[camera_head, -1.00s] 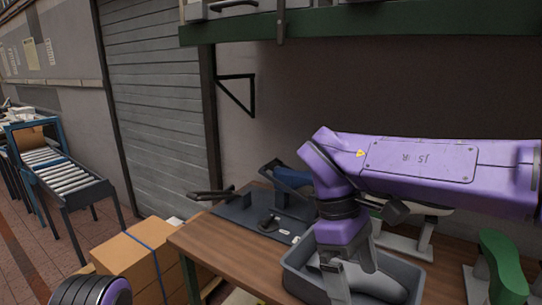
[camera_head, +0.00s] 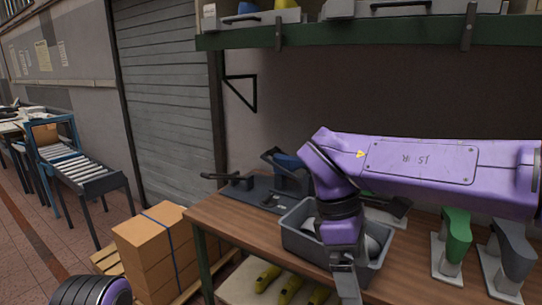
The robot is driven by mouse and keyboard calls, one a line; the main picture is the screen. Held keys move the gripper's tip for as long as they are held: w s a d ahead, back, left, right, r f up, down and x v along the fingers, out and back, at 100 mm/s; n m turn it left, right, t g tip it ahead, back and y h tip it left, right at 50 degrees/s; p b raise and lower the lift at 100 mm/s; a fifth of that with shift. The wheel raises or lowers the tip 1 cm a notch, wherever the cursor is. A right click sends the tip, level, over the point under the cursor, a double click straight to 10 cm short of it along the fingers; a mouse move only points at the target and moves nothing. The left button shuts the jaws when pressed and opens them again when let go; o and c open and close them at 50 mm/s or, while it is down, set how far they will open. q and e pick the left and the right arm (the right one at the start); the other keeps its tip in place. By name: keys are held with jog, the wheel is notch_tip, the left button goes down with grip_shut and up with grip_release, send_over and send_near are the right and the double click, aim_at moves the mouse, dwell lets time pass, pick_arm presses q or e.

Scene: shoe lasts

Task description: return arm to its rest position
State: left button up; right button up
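My purple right arm (camera_head: 430,165) comes in from the right and bends down at the wrist. My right gripper (camera_head: 346,284) points down in front of the near side of a grey bin (camera_head: 298,240). Its fingertips run toward the bottom of the picture, and I cannot tell how far apart they are. A pale rounded object, probably a shoe last (camera_head: 373,248), lies in the bin, partly hidden by my wrist. Only a black and purple part of my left arm shows at the bottom left; my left gripper is out of view.
The bin stands on a wooden workbench (camera_head: 235,229). A green last (camera_head: 457,235) and a grey last (camera_head: 514,250) stand on it at right. Yellow lasts (camera_head: 267,277) lie on a lower shelf. Strapped cartons (camera_head: 150,250) and a roller conveyor (camera_head: 85,170) are left. A green-edged shelf hangs above.

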jog(key=w+d+f+n+t+h, duration=0.65)
jog(key=w+d+n, duration=0.35)
jog(key=n, duration=0.6)
notch_tip(320, 180, down, 18)
jog(key=d+n+t+y, duration=0.2)
jog(key=n+t, duration=0.4)
jog(key=n, duration=1.6)
jog(key=s+d+f+n+g+y, duration=0.1)
jog(key=s+f+n+g, duration=0.1)
jog(key=s+f+n, duration=0.2)
jog(key=s+d+f+n+g+y, duration=0.2)
jog(key=s+f+n, duration=0.3)
jog(key=s+f, duration=0.5)
jog(key=s+d+f+n+g+y, duration=0.1)
jog(key=s+f+n, duration=0.4)
jog(key=s, duration=1.2)
notch_tip(320, 180, down, 3)
jog(key=shift+d+f+g, duration=0.1)
jog(key=shift+d+g, duration=0.15)
jog(key=shift+g, duration=0.6)
